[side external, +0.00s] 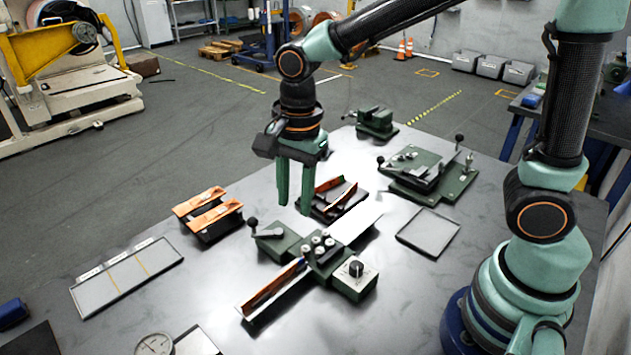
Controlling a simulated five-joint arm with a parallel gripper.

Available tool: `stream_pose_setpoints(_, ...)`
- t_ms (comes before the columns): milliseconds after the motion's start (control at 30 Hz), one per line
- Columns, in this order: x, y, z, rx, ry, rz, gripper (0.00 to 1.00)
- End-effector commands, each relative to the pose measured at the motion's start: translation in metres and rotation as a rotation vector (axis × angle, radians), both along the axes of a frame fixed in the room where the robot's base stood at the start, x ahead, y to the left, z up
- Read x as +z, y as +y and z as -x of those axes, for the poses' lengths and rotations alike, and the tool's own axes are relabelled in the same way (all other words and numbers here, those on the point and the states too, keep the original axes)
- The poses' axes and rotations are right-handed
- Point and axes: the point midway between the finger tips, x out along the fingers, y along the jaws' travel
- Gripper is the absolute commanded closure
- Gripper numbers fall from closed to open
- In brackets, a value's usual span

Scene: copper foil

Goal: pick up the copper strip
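Copper-coloured strips show in several places in the side external view. Two lie on dark blocks at left, a rear strip (199,202) and a front strip (215,216). More copper pieces (341,196) stand on edge in a dark rack, behind and to the right of my gripper. Another copper strip (272,287) lies along a narrow channel at the front of the green roller fixture (322,250). My gripper (295,208) points down above the table, between the left blocks and the rack. Its fingers are apart with nothing visible between them. Its exact height is hard to tell.
A green clamp device (430,173) and a small vise (376,123) stand at the back right. Flat trays lie at right (428,232) and left (126,277). A dial gauge (154,344) is at the front edge. Bare table shows between the left tray and the fixture.

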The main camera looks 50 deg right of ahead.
Motion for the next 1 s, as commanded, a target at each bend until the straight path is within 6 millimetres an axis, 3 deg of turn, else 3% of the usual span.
stream_pose_setpoints(267, -0.023, 0.021, -0.001, -0.213, 0.067, 0.016, 0.61)
stream_pose_setpoints(600, -0.074, 0.021, -0.001, -0.223, 0.069, 0.018, 0.61)
stream_pose_setpoints(1000, -0.112, 0.023, 0.001, -0.221, 0.069, 0.018, 0.61)
